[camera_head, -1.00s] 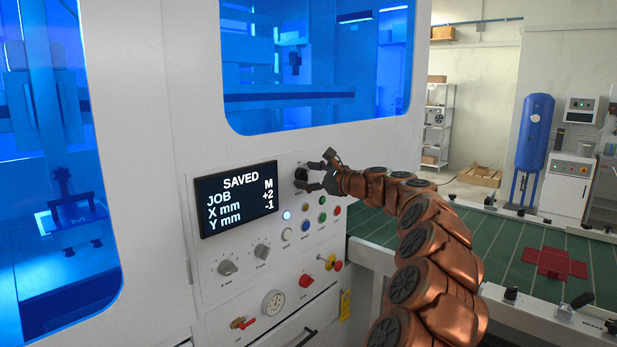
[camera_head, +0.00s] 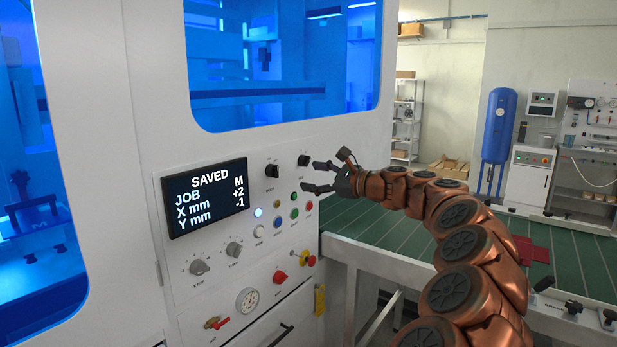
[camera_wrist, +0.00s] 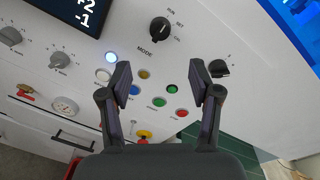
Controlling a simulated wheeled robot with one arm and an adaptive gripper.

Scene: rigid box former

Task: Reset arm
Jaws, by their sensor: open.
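My gripper (camera_head: 318,175) is open and empty in front of the machine's control panel, to the right of the display. My copper arm reaches in from the lower right. In the wrist view my gripper (camera_wrist: 160,85) shows two dark fingers spread apart, with the panel beyond them. The black MODE knob (camera_wrist: 160,29) lies past the fingertips, apart from them; it also shows in the head view (camera_head: 271,170). A second black knob (camera_wrist: 217,68) is near the right finger. The display (camera_head: 205,197) reads SAVED, JOB M, X mm +2, Y mm -1.
Coloured buttons (camera_head: 294,212), grey dials (camera_head: 199,267) and a gauge (camera_head: 247,300) cover the panel. A green-topped conveyor table (camera_head: 375,225) stands at the right with a red flat piece (camera_head: 530,250). A blue tank (camera_head: 498,125) stands behind.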

